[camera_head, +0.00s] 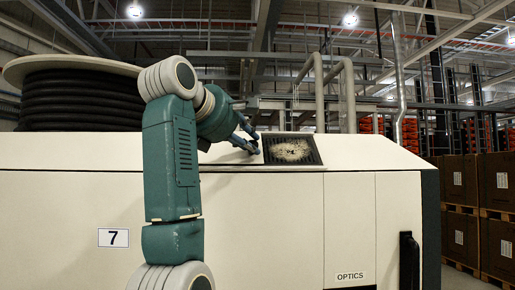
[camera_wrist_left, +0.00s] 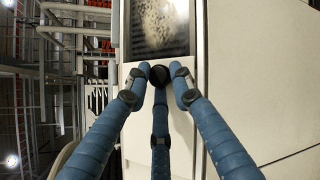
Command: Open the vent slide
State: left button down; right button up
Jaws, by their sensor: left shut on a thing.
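The vent (camera_head: 305,143) is a dark grille with a pale, dusty patch, set in the sloping top of the cream machine housing. The slide (camera_head: 222,158) is a cream plate at the left side of the grille, and the grille shows uncovered beside it. A round black knob (camera_wrist_left: 159,76) sits on the slide (camera_wrist_left: 137,112), close to the grille's edge. My left gripper (camera_head: 250,141) is shut on the knob, its blue fingers around it in the left wrist view. The grille (camera_wrist_left: 160,28) is just beyond the fingertips there. My right gripper is out of view.
A reel of black hose (camera_head: 80,97) stands behind the housing at the left. Pale pipes (camera_head: 348,98) rise behind the vent. The cream housing (camera_head: 262,225) fills the front, with a black handle (camera_head: 408,262) at right. Stacked brown boxes (camera_head: 459,181) stand farther right.

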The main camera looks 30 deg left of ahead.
pick_arm(q)
jog(key=shift+s+a+r, duration=0.15)
jog(key=shift+s+a, duration=0.1)
jog(key=shift+a, duration=0.15)
jog(key=c, duration=1.8)
grip_release()
jog(key=shift+s+a, duration=0.1)
jog(key=v, duration=0.7)
jog(key=shift+s, duration=0.25)
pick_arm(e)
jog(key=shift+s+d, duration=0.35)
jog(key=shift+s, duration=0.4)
pick_arm(q)
jog(key=shift+r, duration=0.1)
